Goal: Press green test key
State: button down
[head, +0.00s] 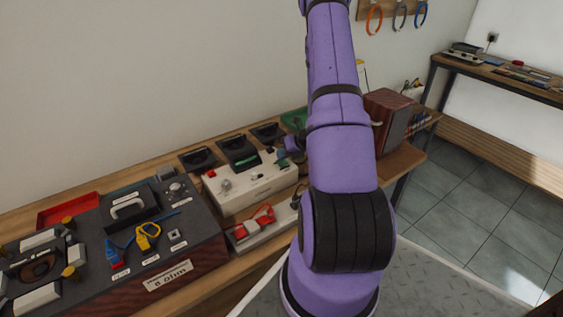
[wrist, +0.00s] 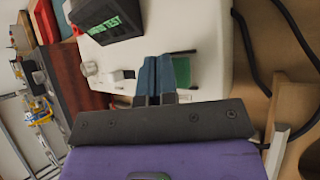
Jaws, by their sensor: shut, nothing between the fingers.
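The green test key (wrist: 182,72) shows in the wrist view as a flat green block on the pale top of the white test box (wrist: 215,50). My gripper (wrist: 156,66) is shut with nothing between its dark blue fingers. In that picture the fingertips lie just left of the key and may hide part of it. I cannot tell whether they touch it. In the head view, my gripper (head: 291,144) is over the right end of the white test box (head: 250,192), and the key is hard to make out.
A black display with green TEST lettering (wrist: 105,22) stands on the box. A dark grey console (head: 150,235) with tools is at left, a red tray (head: 68,210) behind it. A brown wooden box (head: 388,118) stands right of my arm. Black cables (wrist: 288,30) run beside the test box.

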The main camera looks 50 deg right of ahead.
jog(key=shift+f, duration=0.45)
dwell(0.5)
jog(key=shift+r, duration=1.1)
jog(key=shift+r, duration=2.35)
